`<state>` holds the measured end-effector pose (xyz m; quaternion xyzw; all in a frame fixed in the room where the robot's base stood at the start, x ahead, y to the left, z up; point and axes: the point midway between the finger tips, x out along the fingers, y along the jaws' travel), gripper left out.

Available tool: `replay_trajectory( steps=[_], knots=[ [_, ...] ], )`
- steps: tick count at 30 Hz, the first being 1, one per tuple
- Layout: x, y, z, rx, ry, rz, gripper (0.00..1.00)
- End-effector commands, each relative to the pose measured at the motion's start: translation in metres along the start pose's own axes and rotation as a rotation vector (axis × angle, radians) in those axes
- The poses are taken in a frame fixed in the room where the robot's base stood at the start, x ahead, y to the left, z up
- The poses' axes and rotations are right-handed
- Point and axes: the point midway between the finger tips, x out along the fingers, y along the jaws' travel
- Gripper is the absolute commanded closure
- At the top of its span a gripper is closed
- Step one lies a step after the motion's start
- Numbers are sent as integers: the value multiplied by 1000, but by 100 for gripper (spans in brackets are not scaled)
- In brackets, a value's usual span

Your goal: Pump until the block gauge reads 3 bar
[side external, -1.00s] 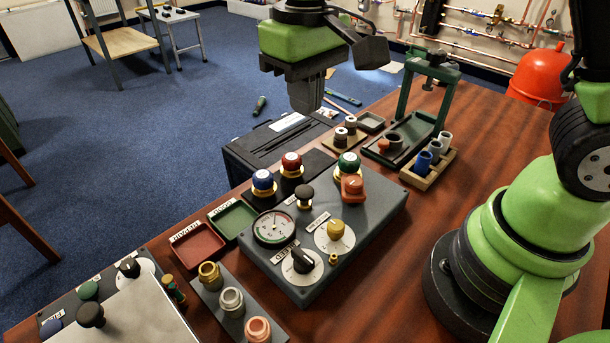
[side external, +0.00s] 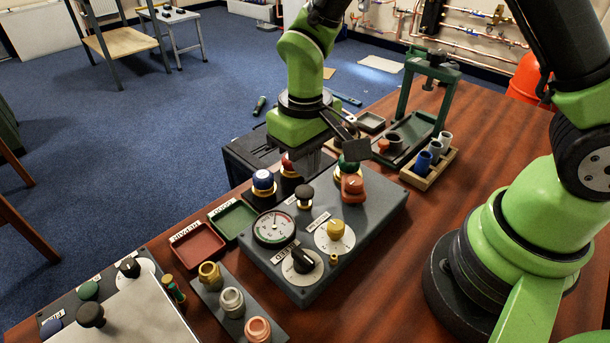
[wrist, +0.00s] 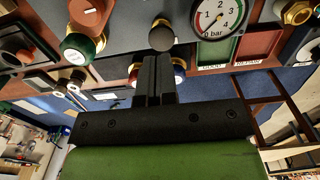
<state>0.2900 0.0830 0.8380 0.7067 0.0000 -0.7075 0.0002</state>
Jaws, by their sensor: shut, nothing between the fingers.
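The grey block (side external: 345,240) on the wooden table carries a round gauge (side external: 272,228), which shows in the wrist view (wrist: 218,17) with a scale in bar. Its needle is too small for me to read surely. A black round-topped knob (side external: 304,192) stands upright behind the gauge; it also shows in the wrist view (wrist: 161,38). My gripper (side external: 314,165) is above the rear of the block, pointing down. Its fingers (wrist: 154,62) are shut and empty, their tips close to the black knob in the wrist view. I cannot tell whether they touch it.
A blue-topped valve (side external: 263,181), a partly hidden red-topped one and a green-topped one (side external: 348,165) stand close around my gripper. An orange knob (side external: 352,188), yellow knob (side external: 336,229) and black selector (side external: 303,260) are on the block. Red (side external: 197,244) and green trays lie left.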

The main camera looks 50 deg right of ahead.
Motion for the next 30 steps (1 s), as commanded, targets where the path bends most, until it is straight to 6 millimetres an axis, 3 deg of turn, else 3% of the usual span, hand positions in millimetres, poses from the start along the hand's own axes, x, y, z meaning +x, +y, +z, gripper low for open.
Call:
replay_trajectory(
  steps=[7,20,30],
  knots=[
    [31,0,0,0,-1,0,100],
    [35,0,0,1,2,-1,100],
    [56,0,0,0,0,0,100]
  ],
)
